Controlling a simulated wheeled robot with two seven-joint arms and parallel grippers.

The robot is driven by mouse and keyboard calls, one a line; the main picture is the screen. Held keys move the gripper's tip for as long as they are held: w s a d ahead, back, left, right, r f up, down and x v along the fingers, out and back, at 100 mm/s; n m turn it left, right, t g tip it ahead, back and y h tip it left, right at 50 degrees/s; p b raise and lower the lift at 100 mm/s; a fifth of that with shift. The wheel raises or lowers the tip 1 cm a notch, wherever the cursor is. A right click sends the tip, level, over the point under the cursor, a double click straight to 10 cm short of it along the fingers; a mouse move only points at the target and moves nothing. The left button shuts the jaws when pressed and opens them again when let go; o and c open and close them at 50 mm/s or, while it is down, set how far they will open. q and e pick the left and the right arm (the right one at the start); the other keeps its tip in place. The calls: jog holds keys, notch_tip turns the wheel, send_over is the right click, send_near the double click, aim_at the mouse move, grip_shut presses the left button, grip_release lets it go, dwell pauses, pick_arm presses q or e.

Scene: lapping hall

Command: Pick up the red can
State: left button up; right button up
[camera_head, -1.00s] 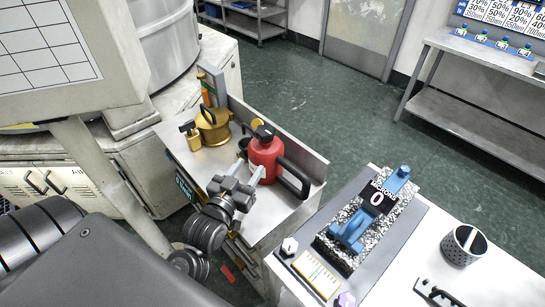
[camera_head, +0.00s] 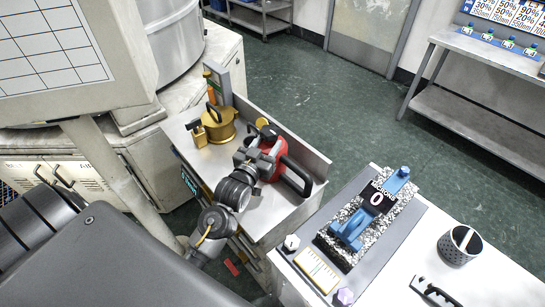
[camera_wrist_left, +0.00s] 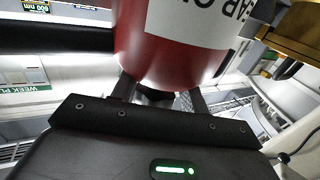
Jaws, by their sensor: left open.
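In the left wrist view the can (camera_wrist_left: 165,62) fills the top middle, with a white label. The fingers of my left gripper (camera_wrist_left: 162,95) reach toward it, and their tips are hidden by the can. I cannot tell whether they touch it. My right gripper is not in view.
A raised edge (camera_head: 290,142) runs along the cart's back. The table at right holds a blue gauge on a granite base (camera_head: 352,222) and a perforated cup (camera_head: 455,247).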

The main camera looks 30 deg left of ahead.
pick_arm(q)
jog(key=shift+c, duration=0.4)
grip_shut()
jog(key=shift+w+r, duration=0.1)
jog(key=shift+r, duration=0.15)
